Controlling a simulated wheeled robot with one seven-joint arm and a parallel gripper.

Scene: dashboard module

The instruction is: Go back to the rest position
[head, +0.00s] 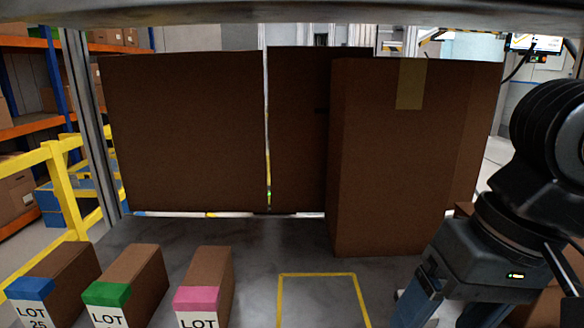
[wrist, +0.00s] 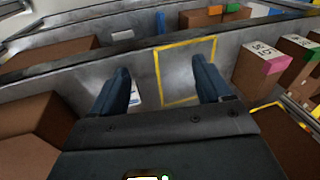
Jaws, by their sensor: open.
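My gripper (head: 420,305) is low at the right of the head view, over the grey table (head: 265,240), just right of a yellow taped outline (head: 318,274). In the wrist view my gripper (wrist: 164,82) has its two dark blue fingers spread apart. Nothing is held between them. The yellow outline (wrist: 185,102) shows beyond and between the fingers, and its inside looks bare. My arm comes in from the right side of the head view. The lower ends of the fingers are partly cut off at the bottom of the head view.
Three brown boxes with blue (head: 30,289), green (head: 106,294) and pink (head: 203,299) labels line the front left. A tall taped box (head: 385,160) stands behind my gripper. Large brown panels (head: 185,130) close off the back. More brown boxes (wrist: 30,115) lie left in the wrist view.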

